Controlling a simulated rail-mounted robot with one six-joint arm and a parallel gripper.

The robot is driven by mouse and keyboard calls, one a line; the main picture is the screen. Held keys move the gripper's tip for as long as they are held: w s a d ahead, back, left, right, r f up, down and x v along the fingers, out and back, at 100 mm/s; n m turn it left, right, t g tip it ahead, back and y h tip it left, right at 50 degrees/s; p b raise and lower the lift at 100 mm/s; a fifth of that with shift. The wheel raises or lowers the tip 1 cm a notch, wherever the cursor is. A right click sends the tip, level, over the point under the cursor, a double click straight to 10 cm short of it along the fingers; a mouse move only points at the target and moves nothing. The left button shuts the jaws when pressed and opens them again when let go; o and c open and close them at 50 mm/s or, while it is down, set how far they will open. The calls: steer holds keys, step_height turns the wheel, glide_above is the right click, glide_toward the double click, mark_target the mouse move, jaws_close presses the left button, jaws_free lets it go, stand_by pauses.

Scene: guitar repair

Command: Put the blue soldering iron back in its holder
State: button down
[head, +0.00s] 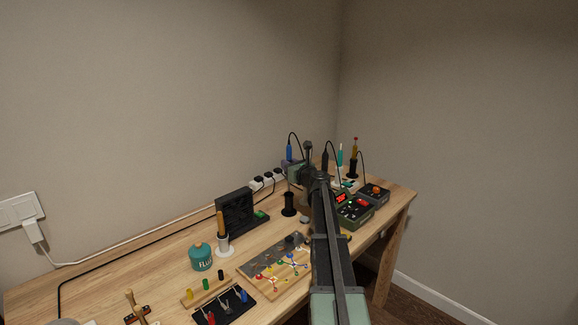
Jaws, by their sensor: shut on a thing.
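The blue soldering iron (289,152) is upright near the back of the bench, with its dark cable looping up and over to the right. My gripper (295,170) is at the iron's lower part and shut on it; the fingertips are small and partly hidden by my arm. The iron's tip is not clear. A black holder (289,205) with a wide base stands on the bench below the iron in the picture, and no handle shows in it.
A white holder (223,243) with an orange-handled tool stands left, beside a black panel (235,212) and flux tin (201,257). Soldering stations (355,211) and other upright tools crowd the back right. A wooden board (272,266) with colourful parts lies left of my arm.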

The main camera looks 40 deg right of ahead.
mark_target(289, 186)
steer(key=shift+f, duration=0.15)
steer(key=shift+f+b, duration=2)
steer(key=shift+b, duration=0.15)
steer(key=shift+f+b, duration=1.35)
steer(key=shift+f, duration=0.05)
steer(key=shift+f+b, duration=0.85)
steer(key=shift+r, duration=0.1)
steer(key=c, duration=0.9)
jaws_free()
